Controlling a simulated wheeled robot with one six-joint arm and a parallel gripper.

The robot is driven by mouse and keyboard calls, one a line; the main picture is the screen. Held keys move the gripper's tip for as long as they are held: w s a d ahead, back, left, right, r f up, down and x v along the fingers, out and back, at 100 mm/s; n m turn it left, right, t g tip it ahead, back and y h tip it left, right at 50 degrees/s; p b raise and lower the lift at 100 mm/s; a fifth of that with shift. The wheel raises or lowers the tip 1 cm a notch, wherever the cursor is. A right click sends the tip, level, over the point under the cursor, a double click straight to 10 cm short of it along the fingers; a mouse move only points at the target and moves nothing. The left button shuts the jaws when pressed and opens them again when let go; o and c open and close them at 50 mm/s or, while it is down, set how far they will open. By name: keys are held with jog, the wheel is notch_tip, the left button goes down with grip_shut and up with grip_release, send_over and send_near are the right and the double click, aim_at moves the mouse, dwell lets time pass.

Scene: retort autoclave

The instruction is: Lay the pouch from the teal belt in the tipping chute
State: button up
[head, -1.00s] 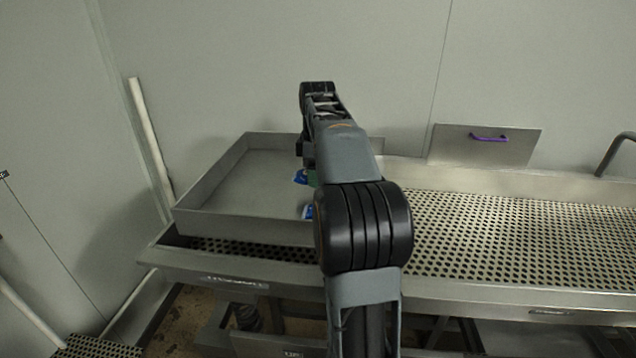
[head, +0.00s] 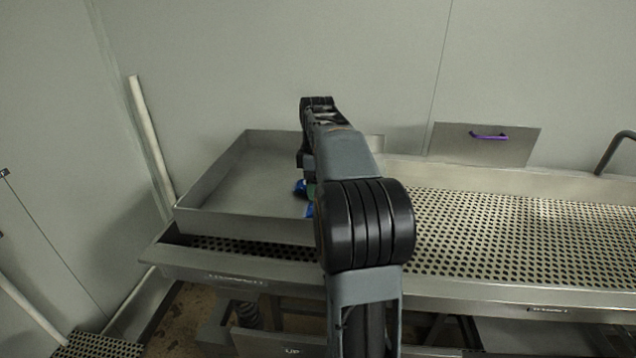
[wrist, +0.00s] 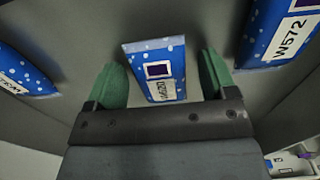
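In the wrist view, my gripper (wrist: 161,63) has its two green fingers spread. A blue pouch with white dots and a label (wrist: 157,70) lies between them, with a gap on each side. A second blue pouch labelled W572 (wrist: 280,30) is at the upper right, and a third (wrist: 25,75) at the left edge. In the head view, my arm hides most of the gripper, which is over the right part of a shallow grey metal tray (head: 245,228). A little blue pouch (head: 300,188) shows beside the arm. I cannot make out a teal belt.
The tray has raised walls and stands on a perforated metal bench (head: 510,235). The bench is bare to the right of my arm. A metal flap with a purple handle (head: 489,136) is at the back. A pale pole (head: 150,145) stands at the left.

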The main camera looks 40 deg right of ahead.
jog(key=shift+r, duration=3.95)
